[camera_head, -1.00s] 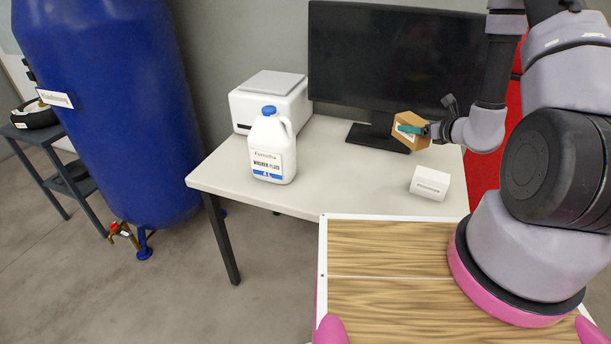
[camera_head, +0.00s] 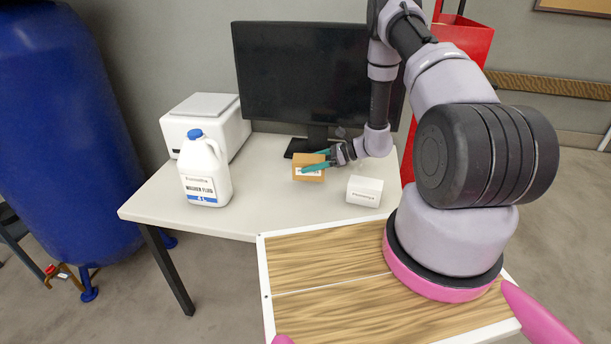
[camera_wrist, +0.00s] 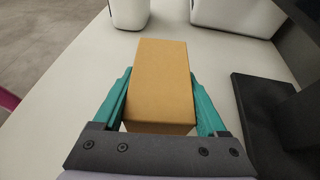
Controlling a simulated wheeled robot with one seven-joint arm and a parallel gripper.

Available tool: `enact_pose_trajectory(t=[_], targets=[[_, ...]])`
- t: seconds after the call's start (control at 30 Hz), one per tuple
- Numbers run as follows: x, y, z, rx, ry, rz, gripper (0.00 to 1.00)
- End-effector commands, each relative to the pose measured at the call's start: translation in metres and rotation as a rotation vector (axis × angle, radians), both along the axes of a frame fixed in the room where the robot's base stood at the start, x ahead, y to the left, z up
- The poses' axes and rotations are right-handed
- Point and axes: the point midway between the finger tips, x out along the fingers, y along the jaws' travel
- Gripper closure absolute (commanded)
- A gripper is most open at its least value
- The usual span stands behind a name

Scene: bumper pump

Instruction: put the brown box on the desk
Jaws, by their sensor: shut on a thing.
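The brown box (camera_head: 309,168) is at the desk, in front of the monitor stand and left of the small white box. My gripper (camera_head: 318,164) reaches in from the right, its teal fingers on two sides of the brown box. In the wrist view the brown box (camera_wrist: 160,85) lies between both fingers, and my gripper (camera_wrist: 160,108) is shut on it. The white desk (camera_head: 255,205) is below the box. I cannot tell whether the box's underside touches the desk top.
A washer fluid jug (camera_head: 205,172) and a white machine (camera_head: 207,123) stand on the desk's left. A small white box (camera_head: 364,191) is on the right, the monitor (camera_head: 300,75) behind. Bare desk lies between jug and brown box. A blue tank (camera_head: 60,140) stands at far left.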

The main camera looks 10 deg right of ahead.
Motion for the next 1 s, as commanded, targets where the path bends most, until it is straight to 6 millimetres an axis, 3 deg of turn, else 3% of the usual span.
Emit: enact_pose_trajectory(t=[0.3,0.7,0.73,0.77,1.0], targets=[[0.000,0.000,-0.039,0.001,0.001,-0.001,0.92],[0.000,0.000,-0.045,0.001,0.000,-0.001,0.92],[0.000,0.000,-0.045,0.001,0.000,-0.001,0.14],[0.000,0.000,-0.045,0.001,0.000,-0.001,0.02],[0.000,0.000,-0.044,0.000,0.000,-0.001,0.00]])
